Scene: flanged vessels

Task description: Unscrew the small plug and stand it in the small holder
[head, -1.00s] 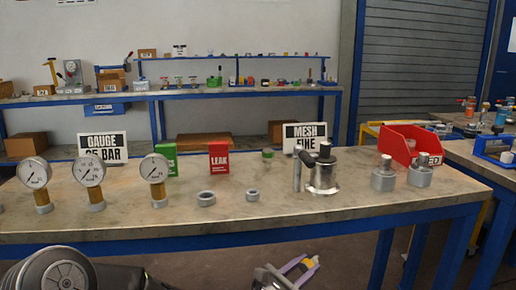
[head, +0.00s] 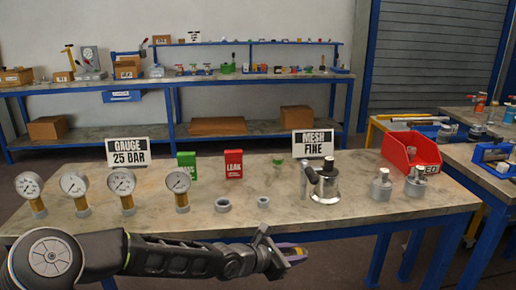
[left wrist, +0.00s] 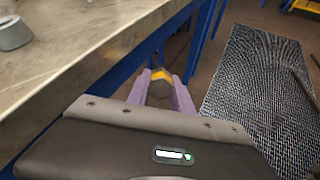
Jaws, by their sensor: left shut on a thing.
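My left gripper (head: 293,254) is in front of the bench's front edge, its purple fingers pointing right. In the left wrist view, its fingers (left wrist: 160,88) are shut on a small yellow and dark piece (left wrist: 161,75), which looks like the small plug; it is mostly hidden by the fingers. A small grey ring (head: 263,202), which looks like the small holder, lies on the bench beyond the gripper, beside a larger grey ring (head: 222,205). A shiny flanged vessel (head: 324,190) with a dark top stands to their right. My right gripper is not in view.
Several gauges (head: 123,182) stand at the left of the bench (head: 300,221). Two grey capped cylinders (head: 381,187) and a red bin (head: 410,150) are at the right. Green and red boxes (head: 233,164) and signs (head: 318,143) stand behind. The front middle is clear.

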